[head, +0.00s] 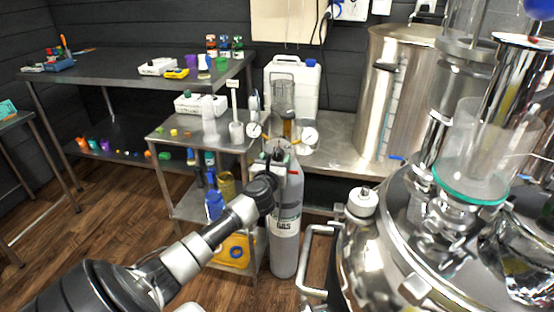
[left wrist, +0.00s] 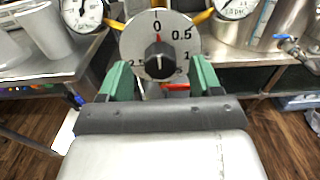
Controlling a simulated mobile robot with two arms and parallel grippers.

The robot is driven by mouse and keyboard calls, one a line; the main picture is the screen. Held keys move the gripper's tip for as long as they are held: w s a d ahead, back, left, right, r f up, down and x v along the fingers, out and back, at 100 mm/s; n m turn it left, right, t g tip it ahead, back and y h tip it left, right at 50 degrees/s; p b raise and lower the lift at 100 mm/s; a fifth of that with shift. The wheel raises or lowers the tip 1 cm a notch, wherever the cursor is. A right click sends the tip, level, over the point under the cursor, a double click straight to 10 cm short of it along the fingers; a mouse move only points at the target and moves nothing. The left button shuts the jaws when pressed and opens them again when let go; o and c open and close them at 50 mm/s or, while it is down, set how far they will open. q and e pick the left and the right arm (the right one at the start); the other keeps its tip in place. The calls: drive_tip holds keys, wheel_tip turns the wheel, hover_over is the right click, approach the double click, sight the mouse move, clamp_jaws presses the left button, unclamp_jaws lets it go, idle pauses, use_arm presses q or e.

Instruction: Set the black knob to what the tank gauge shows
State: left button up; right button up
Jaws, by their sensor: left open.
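The black knob (left wrist: 159,61) sits at the centre of a round silver dial (left wrist: 135,40) with printed numbers, in the left wrist view. Its red mark points up, close to 0. A round white gauge (left wrist: 82,12) stands left of the dial and another gauge (left wrist: 236,6) stands right of it. Both are cut off by the picture's top, and I cannot read their values or tell which is the tank gauge. My left gripper (left wrist: 161,80) is open, its green fingertips to either side of the knob's lower part, apart from it. It also shows in the head view (head: 276,160). My right gripper is out of view.
A grey gas cylinder (head: 285,225) stands below the dial. A steel cart (head: 165,130) with plastic ware is to its left. A shiny tank (head: 385,235) with a handle is close on the right. A tall steel pot (head: 400,90) stands behind.

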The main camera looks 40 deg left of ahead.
use_arm(q)
drive_tip(key=shift+x, duration=1.2)
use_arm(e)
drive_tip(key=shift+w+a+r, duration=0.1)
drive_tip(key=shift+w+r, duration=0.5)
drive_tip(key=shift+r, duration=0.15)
use_arm(q)
drive_tip(key=shift+c, duration=0.4)
drive_tip(key=c, duration=0.8)
